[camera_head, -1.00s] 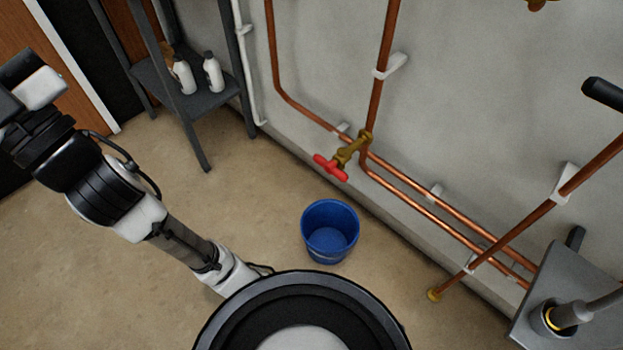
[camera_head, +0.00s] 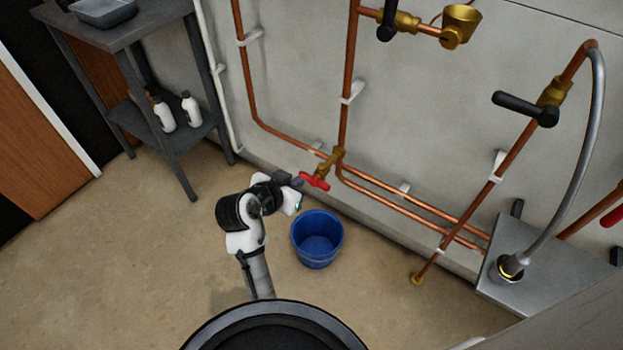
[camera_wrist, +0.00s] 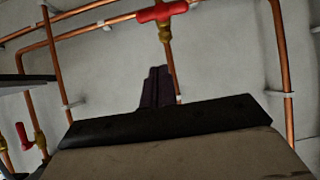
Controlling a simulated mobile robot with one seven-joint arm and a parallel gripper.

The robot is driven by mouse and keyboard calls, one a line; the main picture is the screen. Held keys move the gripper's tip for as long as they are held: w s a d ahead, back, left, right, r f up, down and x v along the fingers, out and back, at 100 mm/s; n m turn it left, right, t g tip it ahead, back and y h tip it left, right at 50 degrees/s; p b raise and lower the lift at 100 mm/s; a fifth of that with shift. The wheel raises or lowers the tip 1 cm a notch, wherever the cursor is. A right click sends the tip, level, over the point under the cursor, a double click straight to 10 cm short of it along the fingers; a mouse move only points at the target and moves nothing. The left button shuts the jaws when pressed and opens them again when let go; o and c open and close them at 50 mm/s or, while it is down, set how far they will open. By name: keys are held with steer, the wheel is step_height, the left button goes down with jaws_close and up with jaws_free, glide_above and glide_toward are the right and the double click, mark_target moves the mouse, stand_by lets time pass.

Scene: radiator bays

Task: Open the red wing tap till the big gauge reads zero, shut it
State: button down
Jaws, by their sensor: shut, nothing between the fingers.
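The red wing tap (camera_head: 314,181) sits on a brass fitting low on the wall, above and slightly left of the blue bucket (camera_head: 318,240). A red handle on brass, apparently the same tap, shows at the top of the wrist view (camera_wrist: 162,12). My gripper (camera_head: 297,182) is close to the left of the tap, its fingers shut and empty. In the wrist view the dark fingers (camera_wrist: 157,86) appear below the red handle, with a gap between them in the picture. I cannot tell whether they touch it. No big gauge face shows in these frames.
Copper pipes (camera_head: 425,208) run along the wall around the tap. Black lever valves (camera_head: 527,108) are at the right, near a grey metal box (camera_head: 550,270) with a hose. A dark shelf (camera_head: 190,148) with white bottles stands at the left. The floor left of my arm is clear.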

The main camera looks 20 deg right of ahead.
glide_above(318, 185)
steer(key=s+a, duration=0.2)
steer(key=s, duration=0.1)
step_height(318, 185, down, 6)
steer(key=f, duration=0.1)
steer(key=d+f, duration=0.1)
steer(key=f, duration=0.1)
steer(key=shift+w+d+g, duration=0.15)
steer(key=shift+w+g, duration=0.15)
steer(key=shift+w, duration=0.1)
steer(key=shift+w+f, duration=0.1)
steer(key=shift+f, duration=0.4)
